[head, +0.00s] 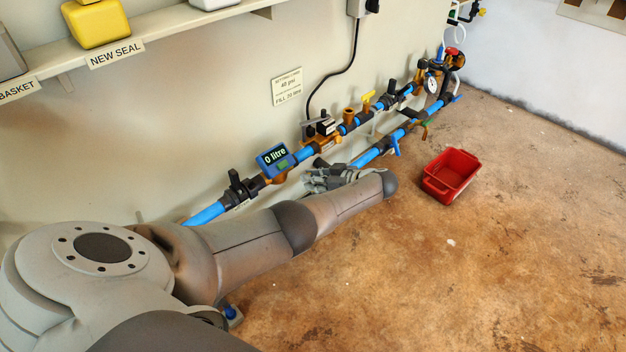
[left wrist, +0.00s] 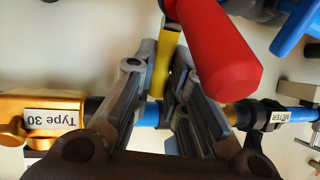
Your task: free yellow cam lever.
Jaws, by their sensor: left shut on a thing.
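My left gripper (head: 328,178) is low in front of the wall piping in the head view, partly covered by my own arm. In the left wrist view its two fingers (left wrist: 162,72) close on the yellow cam lever (left wrist: 163,58), a narrow yellow bar between the fingertips. A red handle (left wrist: 218,50) is close to the camera, just right of the lever. Behind the fingers run a brass fitting labelled "Type 30" (left wrist: 45,118) and a part labelled "METER" (left wrist: 270,118). I cannot make out the held lever in the head view. My right gripper is not in view.
A blue meter reading "0 litre" (head: 274,157) sits on the blue piping along the wall. A red bin (head: 436,190) is on the floor. The floor right of it is clear.

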